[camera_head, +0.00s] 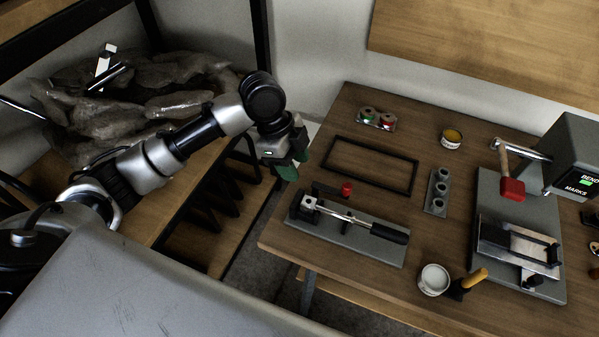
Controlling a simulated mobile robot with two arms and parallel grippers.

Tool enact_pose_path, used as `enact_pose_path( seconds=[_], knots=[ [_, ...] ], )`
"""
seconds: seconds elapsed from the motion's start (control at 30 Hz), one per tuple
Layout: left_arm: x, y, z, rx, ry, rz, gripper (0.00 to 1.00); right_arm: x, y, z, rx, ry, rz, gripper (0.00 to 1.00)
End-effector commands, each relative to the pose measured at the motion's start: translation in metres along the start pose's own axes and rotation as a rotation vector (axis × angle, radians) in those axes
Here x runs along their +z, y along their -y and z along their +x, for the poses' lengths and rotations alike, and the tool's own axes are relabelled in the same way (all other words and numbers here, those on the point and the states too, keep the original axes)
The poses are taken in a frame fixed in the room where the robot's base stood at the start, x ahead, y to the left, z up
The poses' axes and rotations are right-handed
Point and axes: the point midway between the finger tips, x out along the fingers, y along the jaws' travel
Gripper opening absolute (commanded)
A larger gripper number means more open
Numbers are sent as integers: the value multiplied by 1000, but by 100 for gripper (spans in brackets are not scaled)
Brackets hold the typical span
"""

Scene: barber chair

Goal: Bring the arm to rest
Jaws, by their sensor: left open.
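My left arm (165,155) comes in from the left and reaches up and across toward the middle of the view. Its gripper (293,158), with green fingers, hangs past the left edge of the wooden table (300,240). The gripper is open, with nothing seen between its fingers, and is apart from the things on the table. My right gripper is not in view.
A shelf with grey lumpy material (150,105) stands behind my left arm.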

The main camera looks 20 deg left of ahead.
Motion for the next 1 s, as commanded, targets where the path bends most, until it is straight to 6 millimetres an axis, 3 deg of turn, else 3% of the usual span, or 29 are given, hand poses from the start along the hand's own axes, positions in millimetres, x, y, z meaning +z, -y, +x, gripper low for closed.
enact_pose_path(
  seconds=[0.5,0.63,0.77,0.9,1.0],
  knots=[
    [0,0,-1,0,-1,0,44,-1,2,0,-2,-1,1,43],
    [-4,-7,9,-3,-5,-17,44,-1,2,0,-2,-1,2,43],
    [-14,-28,39,-35,-24,-96,44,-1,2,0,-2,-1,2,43],
    [-25,-63,72,-112,-60,-285,44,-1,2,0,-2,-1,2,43],
    [-23,-88,86,-177,-79,-465,44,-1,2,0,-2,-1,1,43]
  ],
)
